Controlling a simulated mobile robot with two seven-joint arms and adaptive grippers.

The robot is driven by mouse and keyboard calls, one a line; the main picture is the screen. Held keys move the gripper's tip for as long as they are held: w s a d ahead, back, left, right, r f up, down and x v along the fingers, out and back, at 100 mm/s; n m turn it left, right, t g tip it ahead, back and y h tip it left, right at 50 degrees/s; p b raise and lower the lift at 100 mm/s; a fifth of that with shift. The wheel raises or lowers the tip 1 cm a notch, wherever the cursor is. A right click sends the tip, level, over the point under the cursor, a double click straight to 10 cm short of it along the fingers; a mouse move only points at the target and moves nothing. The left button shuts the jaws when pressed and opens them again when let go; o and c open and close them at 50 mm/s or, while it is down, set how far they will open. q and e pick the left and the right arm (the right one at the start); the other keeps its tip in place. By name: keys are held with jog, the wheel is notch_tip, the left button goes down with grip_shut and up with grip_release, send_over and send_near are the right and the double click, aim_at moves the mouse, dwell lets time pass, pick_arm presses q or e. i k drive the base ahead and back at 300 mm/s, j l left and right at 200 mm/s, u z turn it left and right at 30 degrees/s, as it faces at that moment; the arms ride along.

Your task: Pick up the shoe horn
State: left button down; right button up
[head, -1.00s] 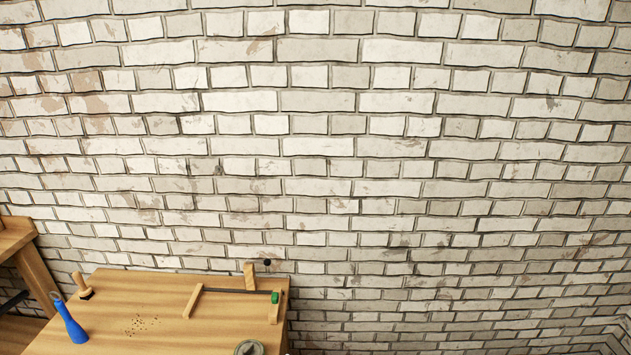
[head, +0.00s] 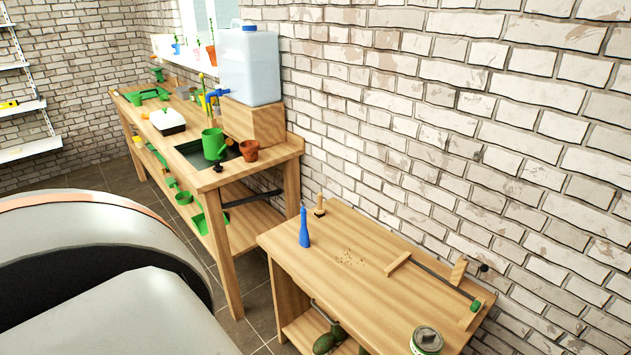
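A long, thin dark rod with a green end (head: 440,283) lies on the low wooden bench (head: 325,238) at the lower right of the head view. It looks like the shoe horn, though its shape is too small to be sure. It appears to rest across two wooden pieces, a left strip (head: 398,264) and a block (head: 470,318) under the green end. A blue bottle-like object (head: 304,230) stands upright near the bench's left side. Neither of my grippers is in view.
A tin (head: 426,340) stands at the bench's front edge. A wooden-handled tool (head: 320,205) and upright wooden block (head: 458,272) are near the wall. Green boots (head: 326,340) show below.

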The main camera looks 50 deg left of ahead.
aim_at(304, 238)
jog(key=u, duration=1.55)
jog(key=j+z, duration=0.1)
jog(key=z, duration=0.3)
jog(key=i+j+z, duration=0.1)
jog(key=z, duration=0.3)
jog(key=j+z, duration=0.2)
jog(key=z, duration=0.15)
jog(key=j+z, duration=0.15)
jog(key=z, duration=0.25)
jog(key=j+z, duration=0.15)
jog(key=j, duration=0.15)
jog(key=k+j+z, duration=0.2)
jog(key=j+z, duration=0.15)
jog(key=j, duration=0.25)
jog(key=k, duration=0.05)
